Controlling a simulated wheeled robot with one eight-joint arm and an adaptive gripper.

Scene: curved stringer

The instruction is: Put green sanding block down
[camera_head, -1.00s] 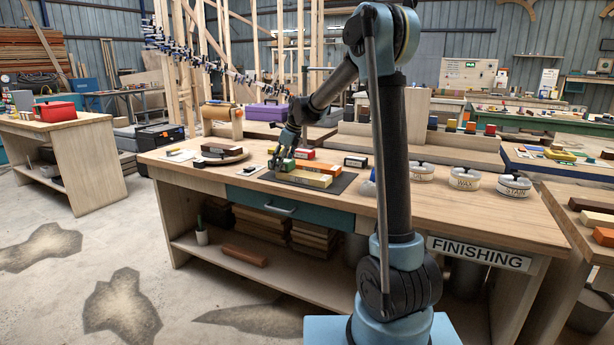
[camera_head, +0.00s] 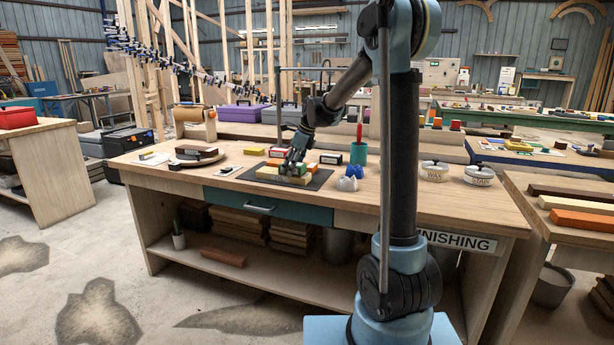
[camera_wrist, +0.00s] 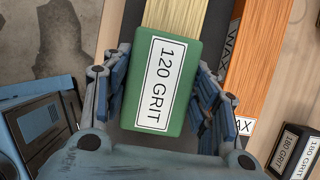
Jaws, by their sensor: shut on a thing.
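My gripper (camera_wrist: 160,95) is shut on the green sanding block (camera_wrist: 152,112), labelled "120 GRIT", with one finger along each side of it. In the head view my gripper (camera_head: 294,168) and the green block (camera_head: 300,169) are at the right part of a pale wooden board (camera_head: 266,172) on a dark mat (camera_head: 318,182). The pale board (camera_wrist: 175,18) runs out from under or behind the block's far end in the wrist view. I cannot tell whether the block touches it.
In the wrist view, an orange wooden piece (camera_wrist: 262,50) and a black "180 GRIT" block (camera_wrist: 293,150) are at right. On the workbench (camera_head: 420,200) are blue objects (camera_head: 348,181), a teal cup (camera_head: 358,153) and white tubs (camera_head: 478,175).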

